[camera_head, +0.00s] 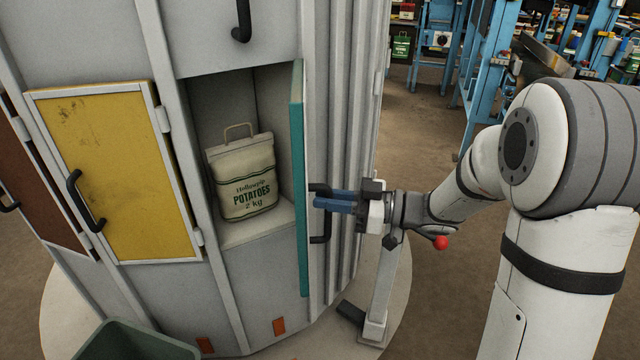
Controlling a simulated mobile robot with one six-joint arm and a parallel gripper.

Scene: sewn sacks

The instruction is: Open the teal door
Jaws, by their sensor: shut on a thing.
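The teal door (300,180) stands swung wide open, seen nearly edge-on, at the right side of its compartment (208,105). Its black handle (320,240) is on the face turned to the right. My gripper (322,202), with blue fingers, reaches in from the right and is shut on this handle. Inside the open compartment a cream sack (243,178) of potatoes, marked 2 kg, stands upright with a loop handle on top.
A shut yellow door (125,170) with a black handle is to the left, and a brown door (35,175) is at the far left. A dark green bin (135,343) stands at the bottom left. Blue racks (480,60) stand in the background, with open floor before them.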

